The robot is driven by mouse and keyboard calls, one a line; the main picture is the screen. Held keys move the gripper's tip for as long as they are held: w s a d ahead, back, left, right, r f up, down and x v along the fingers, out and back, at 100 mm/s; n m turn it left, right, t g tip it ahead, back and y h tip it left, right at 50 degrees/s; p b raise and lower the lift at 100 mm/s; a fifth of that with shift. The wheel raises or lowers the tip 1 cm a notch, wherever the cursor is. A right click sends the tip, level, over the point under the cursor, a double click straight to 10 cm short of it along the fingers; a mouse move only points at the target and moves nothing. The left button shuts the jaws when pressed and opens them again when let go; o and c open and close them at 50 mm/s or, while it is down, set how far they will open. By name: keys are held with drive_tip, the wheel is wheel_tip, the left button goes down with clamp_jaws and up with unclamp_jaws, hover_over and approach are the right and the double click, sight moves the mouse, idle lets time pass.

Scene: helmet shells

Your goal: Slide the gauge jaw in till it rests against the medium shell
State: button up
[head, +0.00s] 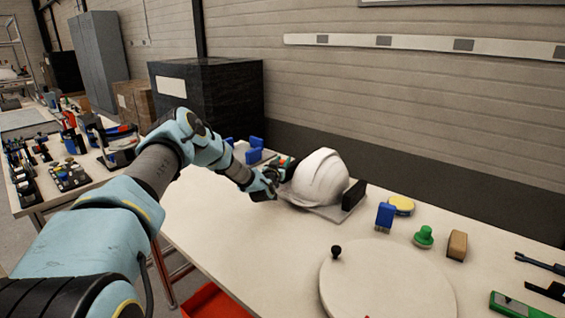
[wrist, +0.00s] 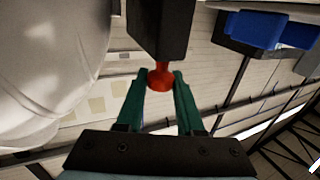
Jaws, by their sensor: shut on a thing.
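A white helmet shell (head: 320,178) sits on a flat grey gauge plate (head: 325,212) on the table in the head view. Its smooth side (wrist: 50,60) fills the left of the wrist view. My gripper (head: 277,172) is at the shell's left side. In the wrist view, my gripper's green fingers (wrist: 160,80) are shut on a red knob (wrist: 160,70). The knob joins a black gauge jaw (wrist: 160,25). A narrow gap shows between this jaw and the shell in the wrist view. A black upright block (head: 354,194) stands at the shell's right; whether it touches is unclear.
Blue blocks (head: 255,145) stand behind my gripper. To the right are a blue brush (head: 385,215), a yellow item (head: 401,204), a green knob (head: 424,236) and a brown block (head: 457,245). A round white disc (head: 390,285) lies in front. The table's front left is clear.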

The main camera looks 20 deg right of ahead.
clamp_jaws()
idle(0.8)
